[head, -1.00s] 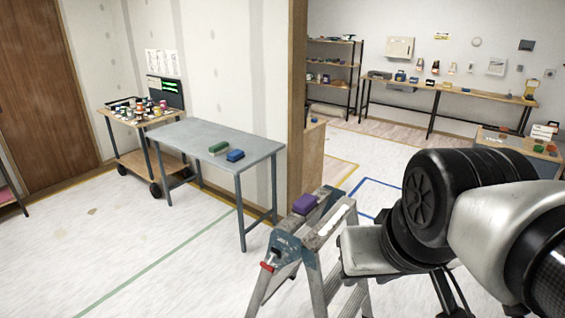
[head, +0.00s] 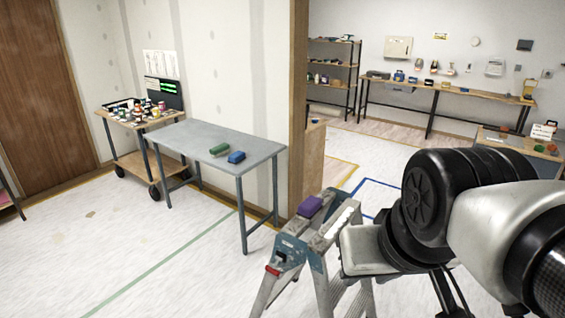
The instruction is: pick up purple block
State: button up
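The purple block (head: 310,206) lies on top of a stepladder (head: 294,243) in the head view, a little below the picture's middle. My arm comes in from the right, with its links just right of the ladder top. My gripper's fingers cannot be made out, so whether they are open or shut is hidden. The purple block rests on the ladder, and nothing is seen holding it.
A grey table (head: 187,136) behind the ladder bears a green block (head: 219,149) and a blue block (head: 236,157). A cart (head: 125,122) with cans stands at the left. A wooden post (head: 298,110) rises behind the ladder.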

aim_at(307, 210)
jog(key=i+j+z, duration=0.1)
jog(key=j, duration=0.25)
jog(key=i+j, duration=0.15)
jog(key=j, duration=0.2)
jog(key=i+j+z, duration=0.15)
jog(key=j, duration=0.2)
jog(key=i+j+z, duration=0.15)
jog(key=j, duration=0.2)
jog(key=i+j+z, duration=0.25)
jog(key=j, duration=0.45)
jog(key=i+j+z, duration=0.1)
jog(key=i, duration=0.25)
jog(key=i+j+z, duration=0.15)
jog(key=i, duration=0.2)
